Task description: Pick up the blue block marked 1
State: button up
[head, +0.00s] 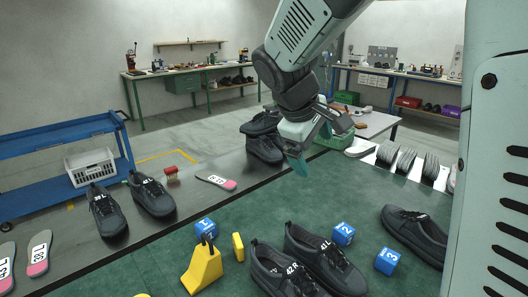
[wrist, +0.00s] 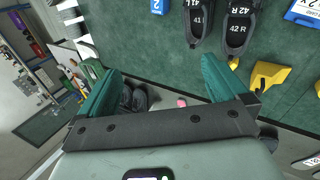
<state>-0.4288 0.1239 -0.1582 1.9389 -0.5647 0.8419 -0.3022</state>
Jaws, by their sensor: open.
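My gripper (head: 318,146) is high above the table, to the right of and behind that block. Its green fingers are spread apart and empty, as the wrist view also shows (wrist: 163,68). Blue block 2 (head: 343,234) and blue block 3 (head: 387,260) sit farther right. Block 2 also shows at the top of the wrist view (wrist: 157,6).
A yellow wedge-shaped piece (head: 203,268) and a small yellow block (head: 238,247) stand close to block 1. Black shoes marked 42 R (head: 280,272) and 41 L (head: 325,262) lie to its right. More shoes (head: 150,194) and a pink-ended insole (head: 216,182) lie on the dark strip behind.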

jog(key=w+a+f+n+t+h, duration=0.1)
jog(key=w+a+f+n+h, duration=0.1)
jog(key=w+a+f+n, duration=0.55)
jog(key=n+t+y, duration=0.2)
jog(key=n+t, duration=0.5)
jog(key=n, duration=0.8)
send_over(201, 232)
jog(key=shift+m, duration=0.25)
jog(key=f, duration=2.5)
jog(key=shift+w+a+f, duration=0.1)
jog(key=shift+w+f, duration=0.05)
jog(key=shift+w, duration=0.1)
notch_tip(201, 232, down, 4)
jog(key=shift+r, duration=0.2)
notch_tip(201, 232, down, 4)
jog(key=shift+r, duration=0.1)
jog(key=shift+w+d, duration=0.3)
jog(key=shift+w, duration=0.45)
jog(key=shift+w+d+f, duration=0.15)
jog(key=shift+w+f, duration=0.2)
jog(key=shift+w, duration=0.25)
